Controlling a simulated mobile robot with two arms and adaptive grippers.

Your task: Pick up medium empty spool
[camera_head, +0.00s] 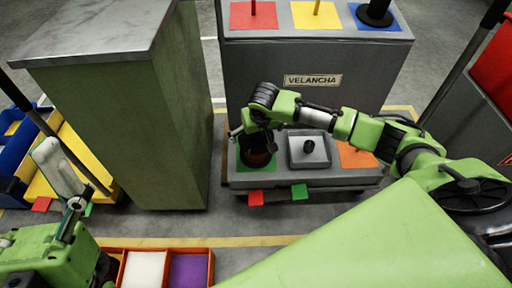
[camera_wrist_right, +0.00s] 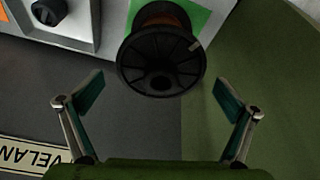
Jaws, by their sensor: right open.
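A black spool with an orange-brown core (camera_head: 257,158) stands on the green square of the low grey shelf, partly hidden behind my right gripper in the head view. In the right wrist view the spool (camera_wrist_right: 162,62) shows its round black flange, between and beyond the fingertips. My right gripper (camera_head: 246,132) is open and empty; its two fingers (camera_wrist_right: 160,95) are spread wide to either side of the spool, apart from it.
A black knob-like part on a white square (camera_head: 308,147) is beside the spool; an orange square (camera_head: 357,155) lies further right. The grey unit labelled VELANCHA (camera_head: 312,80) rises behind. A tall green cabinet (camera_head: 165,120) stands close on the left. An orange divided tray (camera_head: 211,265) is in front.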

